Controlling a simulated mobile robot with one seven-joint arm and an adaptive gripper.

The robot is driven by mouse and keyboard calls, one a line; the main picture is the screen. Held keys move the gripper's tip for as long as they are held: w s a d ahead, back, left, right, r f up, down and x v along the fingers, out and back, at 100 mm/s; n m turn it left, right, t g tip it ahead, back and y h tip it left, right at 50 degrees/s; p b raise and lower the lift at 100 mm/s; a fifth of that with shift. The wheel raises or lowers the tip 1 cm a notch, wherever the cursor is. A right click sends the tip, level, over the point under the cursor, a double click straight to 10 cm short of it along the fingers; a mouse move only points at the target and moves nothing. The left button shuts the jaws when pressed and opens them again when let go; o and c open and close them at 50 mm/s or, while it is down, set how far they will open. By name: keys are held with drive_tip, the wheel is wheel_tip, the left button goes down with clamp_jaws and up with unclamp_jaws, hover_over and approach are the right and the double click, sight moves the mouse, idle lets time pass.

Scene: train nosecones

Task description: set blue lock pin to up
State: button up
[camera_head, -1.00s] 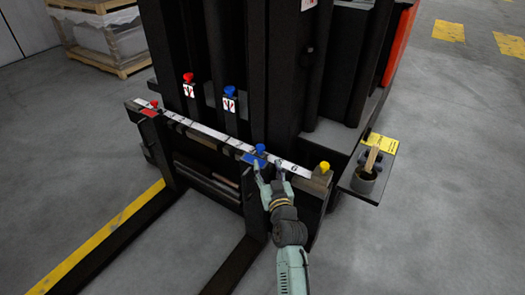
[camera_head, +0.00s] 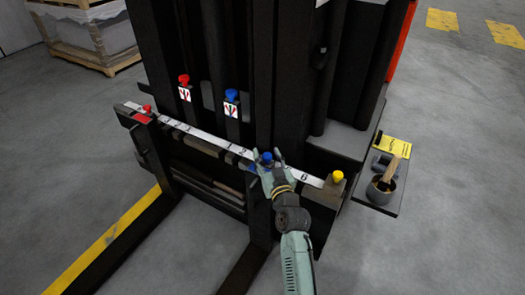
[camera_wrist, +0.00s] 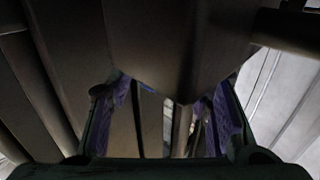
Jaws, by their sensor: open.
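The blue lock pin (camera_head: 267,157) has a round blue knob and stands on the numbered white rail (camera_head: 205,135) of the fork carriage, right of its middle. My gripper (camera_head: 267,161) is open, with one finger on each side of the blue knob in the head view. I cannot tell whether either finger touches it, or whether the pin is up or down. In the wrist view my gripper (camera_wrist: 172,112) has purple pads spread apart, with dark metal and a thin post between or behind them.
A red knob (camera_head: 147,108) is at the rail's left end and a yellow knob (camera_head: 337,176) at its right. Behind stand a red-topped lever (camera_head: 184,80) and a blue-topped lever (camera_head: 231,95) with arrow labels.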

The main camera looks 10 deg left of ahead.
drive_tip(key=shift+w, duration=0.25)
clamp_jaws()
idle(0.6)
